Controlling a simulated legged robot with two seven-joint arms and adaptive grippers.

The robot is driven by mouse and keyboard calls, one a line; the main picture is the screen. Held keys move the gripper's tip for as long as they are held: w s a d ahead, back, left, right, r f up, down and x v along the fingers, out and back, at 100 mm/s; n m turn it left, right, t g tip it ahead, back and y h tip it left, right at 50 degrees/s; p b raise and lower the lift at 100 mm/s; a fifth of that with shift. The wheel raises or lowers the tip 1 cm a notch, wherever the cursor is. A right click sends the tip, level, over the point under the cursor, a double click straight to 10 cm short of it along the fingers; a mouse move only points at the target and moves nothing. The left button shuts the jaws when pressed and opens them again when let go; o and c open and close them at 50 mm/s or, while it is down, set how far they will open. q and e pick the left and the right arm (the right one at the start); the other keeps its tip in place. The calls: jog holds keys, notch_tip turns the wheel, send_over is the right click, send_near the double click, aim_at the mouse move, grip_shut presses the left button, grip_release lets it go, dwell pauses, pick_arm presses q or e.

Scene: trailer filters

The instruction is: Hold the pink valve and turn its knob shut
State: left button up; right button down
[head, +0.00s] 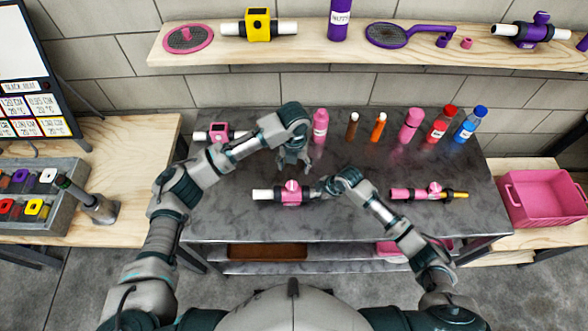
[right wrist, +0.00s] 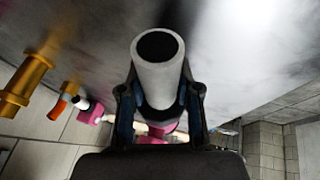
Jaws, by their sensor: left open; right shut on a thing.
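The pink valve (head: 291,196) lies on the dark marble table, with a white pipe end to the left and a round pink knob (head: 292,185) on top. My right gripper (head: 322,189) is shut on its right pipe end. The right wrist view shows the white pipe (right wrist: 158,68) between the fingers, with pink partly hidden behind. My left gripper (head: 293,160) is open and empty, pointing down just behind and above the knob, apart from it.
Another pink valve (head: 219,131) lies behind my left arm. A pink and brass valve (head: 428,193) lies to the right. Several bottles, including a pink one (head: 320,125), stand along the back. A pink crate (head: 543,197) is at far right, a shelf (head: 330,52) above.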

dwell(0.3)
jog(key=c, duration=0.7)
grip_release()
